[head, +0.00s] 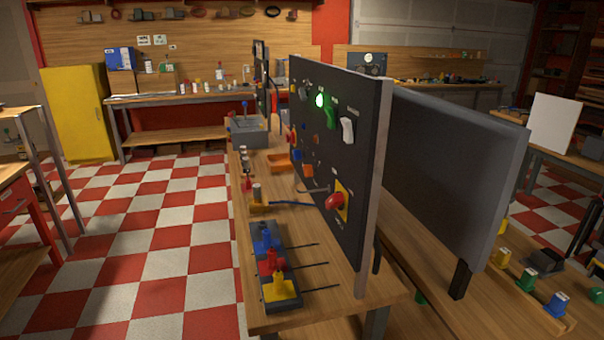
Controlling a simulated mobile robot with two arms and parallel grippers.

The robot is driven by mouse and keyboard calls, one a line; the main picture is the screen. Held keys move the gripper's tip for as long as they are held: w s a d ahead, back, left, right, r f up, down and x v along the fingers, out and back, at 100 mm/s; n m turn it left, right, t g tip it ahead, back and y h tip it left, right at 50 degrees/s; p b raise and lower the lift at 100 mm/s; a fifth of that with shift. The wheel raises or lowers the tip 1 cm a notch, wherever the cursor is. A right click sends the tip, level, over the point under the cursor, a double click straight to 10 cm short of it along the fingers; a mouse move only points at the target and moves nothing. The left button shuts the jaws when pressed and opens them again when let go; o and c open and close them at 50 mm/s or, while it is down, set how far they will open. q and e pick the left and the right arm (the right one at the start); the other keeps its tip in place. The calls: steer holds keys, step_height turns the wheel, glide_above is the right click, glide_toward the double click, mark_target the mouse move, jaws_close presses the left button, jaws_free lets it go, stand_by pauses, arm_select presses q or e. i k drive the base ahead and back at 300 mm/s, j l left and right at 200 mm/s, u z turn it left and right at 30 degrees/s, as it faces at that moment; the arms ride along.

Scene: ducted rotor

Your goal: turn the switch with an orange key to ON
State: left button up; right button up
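A dark upright panel (360,90) stands on a long wooden bench and is seen at a steep angle. Its face carries a lit green lamp (320,100), a green switch (331,116), a white switch (347,131) and a red button (335,202) on a yellow plate. Small orange and red parts show near the panel's far edge. I cannot tell which of them is the orange key, or its position; the labels are too small to read. Neither of my grippers is in view.
A block with blue, red and yellow plugs (270,263) sits on the bench's near end. An orange tray (277,163) and a grey box (248,131) lie farther back. A second grey panel (450,165) stands to the right. The checkered floor (165,235) at left is clear.

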mark_target(308, 171)
steer(key=z, duration=0.3)
steer(key=i+j+z, duration=0.25)
steer(key=j+z, duration=0.25)
steer(key=j, duration=0.2)
steer(key=j+z, duration=0.3)
steer(key=i+j, duration=0.05)
steer(key=j, duration=0.05)
